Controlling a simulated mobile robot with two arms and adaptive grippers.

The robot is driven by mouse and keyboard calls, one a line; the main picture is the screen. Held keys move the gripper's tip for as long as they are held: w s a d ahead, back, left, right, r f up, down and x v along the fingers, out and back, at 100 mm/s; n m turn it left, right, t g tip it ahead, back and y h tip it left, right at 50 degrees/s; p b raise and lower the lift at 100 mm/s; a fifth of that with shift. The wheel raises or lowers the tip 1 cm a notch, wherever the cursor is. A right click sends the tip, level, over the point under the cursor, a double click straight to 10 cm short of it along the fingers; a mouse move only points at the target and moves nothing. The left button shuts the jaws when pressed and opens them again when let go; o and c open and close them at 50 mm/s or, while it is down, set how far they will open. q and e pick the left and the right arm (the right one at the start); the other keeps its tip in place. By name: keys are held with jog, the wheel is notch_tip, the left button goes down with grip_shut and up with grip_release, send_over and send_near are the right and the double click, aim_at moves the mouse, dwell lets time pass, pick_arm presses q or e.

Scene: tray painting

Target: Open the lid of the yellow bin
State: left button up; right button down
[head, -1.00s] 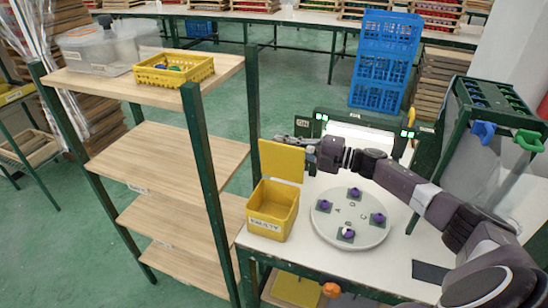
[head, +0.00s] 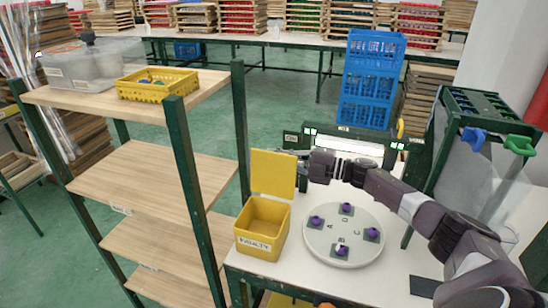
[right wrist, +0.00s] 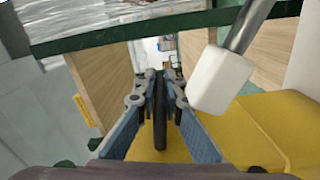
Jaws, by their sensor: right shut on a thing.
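The yellow bin (head: 258,243), with a label on its front, stands on the left end of the white worktable. Its yellow lid (head: 272,173) stands upright at the bin's back, so the inside shows open. My right gripper (head: 305,156) is at the right side of the lid. In the right wrist view its fingers (right wrist: 160,85) close around a dark rod-like handle (right wrist: 160,115), in front of the yellow lid (right wrist: 275,130). In the head view the handle is hard to make out. My left gripper is not in view.
A round white turntable (head: 318,243) with several purple-topped pieces lies right of the bin. A wooden shelf (head: 150,178) stands close on the left. A lit device (head: 345,147) is behind, and a green rack (head: 490,105) is at the right.

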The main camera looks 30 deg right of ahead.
jog(key=c, duration=2)
grip_release()
jog(key=shift+c, duration=0.2)
